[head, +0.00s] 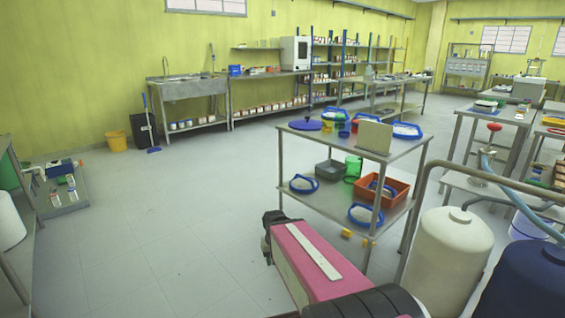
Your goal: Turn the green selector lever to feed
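I cannot make out a green selector lever anywhere in the head view. Glass reactors are not clearly visible either. A pink and black link of my own arm reaches in from the bottom middle and hides part of the floor. My gripper is not in view.
A steel two-tier cart (296,148) with sieves and bins stands just beyond my arm. A white tank (447,250) and a dark blue tank (525,285) with pipes crowd the right. A sink bench (188,90) lines the back wall. The left-centre floor (170,215) is clear.

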